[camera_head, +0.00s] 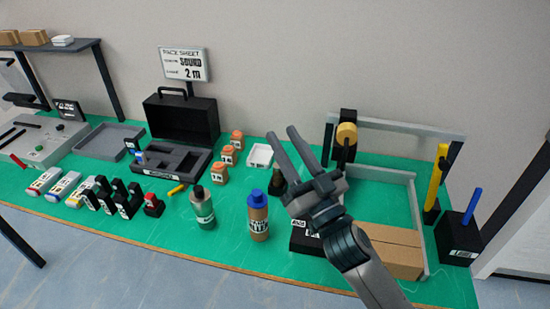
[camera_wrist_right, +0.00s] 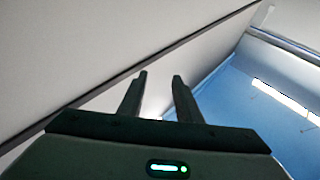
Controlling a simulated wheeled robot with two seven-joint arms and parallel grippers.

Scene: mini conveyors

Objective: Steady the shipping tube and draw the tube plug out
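The shipping tube (camera_head: 258,223) is a brown cardboard cylinder with a printed label, standing upright near the front edge of the green table. The blue tube plug (camera_head: 257,197) sits in its top end. My right gripper (camera_head: 287,140) is raised to the right of the tube, pointing up and left, with its two fingers apart and nothing between them. In the right wrist view the fingers (camera_wrist_right: 156,95) are also apart, with only wall and blue surface beyond. My left gripper is in neither view.
A green bottle (camera_head: 203,210) stands left of the tube. A cardboard box (camera_head: 395,255) lies to the right, by a grey frame. Orange-topped jars (camera_head: 228,155), a white tray (camera_head: 260,156) and an open black case (camera_head: 183,118) stand behind. Free green table surrounds the tube's front.

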